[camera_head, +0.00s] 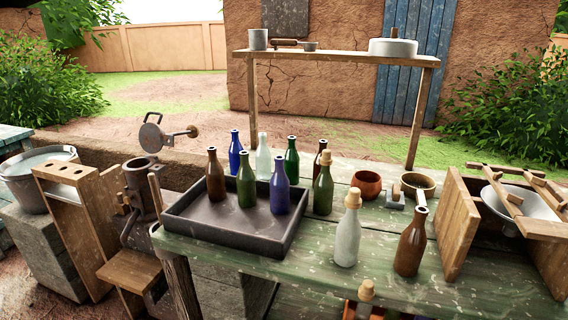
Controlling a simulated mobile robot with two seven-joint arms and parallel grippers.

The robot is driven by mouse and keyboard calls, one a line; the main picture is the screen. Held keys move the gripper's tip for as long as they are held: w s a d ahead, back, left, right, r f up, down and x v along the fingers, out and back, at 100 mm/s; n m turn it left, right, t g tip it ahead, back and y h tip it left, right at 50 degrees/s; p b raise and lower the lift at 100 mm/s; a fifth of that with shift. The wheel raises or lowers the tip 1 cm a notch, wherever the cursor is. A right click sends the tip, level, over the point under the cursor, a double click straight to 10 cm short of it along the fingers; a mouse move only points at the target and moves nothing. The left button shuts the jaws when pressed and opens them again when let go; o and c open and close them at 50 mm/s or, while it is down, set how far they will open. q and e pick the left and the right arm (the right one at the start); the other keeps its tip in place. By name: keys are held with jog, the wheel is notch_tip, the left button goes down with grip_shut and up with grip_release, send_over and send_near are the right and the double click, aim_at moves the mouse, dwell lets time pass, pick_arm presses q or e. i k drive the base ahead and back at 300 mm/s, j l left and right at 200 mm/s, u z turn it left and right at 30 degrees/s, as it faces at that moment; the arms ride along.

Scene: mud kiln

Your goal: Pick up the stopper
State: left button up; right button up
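Several cork stoppers show in the head view. One stopper (353,198) sits in the neck of a clear whitish bottle (347,240) at the table's front. Another stopper (326,158) sits in a green bottle (323,192) right of the tray. A third cork-like stopper (366,290) shows at the bottom edge, below the table front; what it sits on is mostly cut off. A small wooden piece (396,190) stands at a grey block (395,201); I cannot tell if it is a stopper. Neither of my grippers is in view.
A dark tray (214,237) holds several open bottles on the green table (237,268). An open brown bottle (410,246), a clay bowl (367,184) and a pan (418,182) stand right of it. A wooden crate (457,228) crowds the right end. A raised shelf (340,55) spans behind.

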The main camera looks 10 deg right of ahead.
aim_at(367, 290)
jog(key=z, duration=1.3)
